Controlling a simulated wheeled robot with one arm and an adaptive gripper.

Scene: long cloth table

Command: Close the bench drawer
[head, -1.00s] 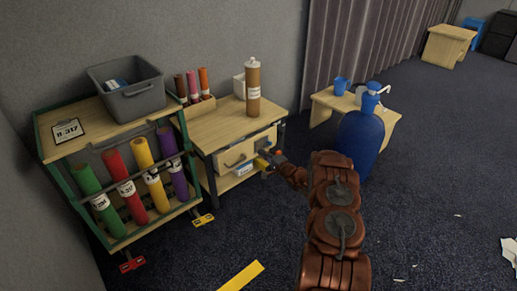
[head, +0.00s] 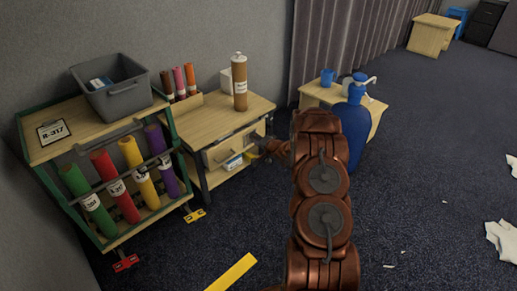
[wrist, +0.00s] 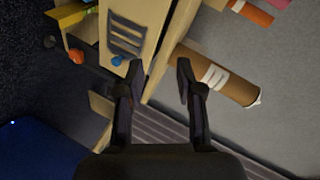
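The wooden bench (head: 225,112) stands against the grey wall, left of centre in the head view. Its pale drawer front (head: 236,143) lies just under the front edge of the top. I cannot tell whether a gap remains behind it. My gripper (head: 262,150) is at the right end of the drawer front, small and partly hidden by my arm. In the wrist view my gripper (wrist: 158,82) has its two dark fingers apart, with nothing held between them. Pale bench wood shows beyond them, and contact is unclear.
A brown tube (head: 240,85) stands on the bench. A green-framed rack (head: 85,225) with coloured rolls stands to the left. A blue bottle (head: 352,125) stands right of my arm, by a small table (head: 312,95).

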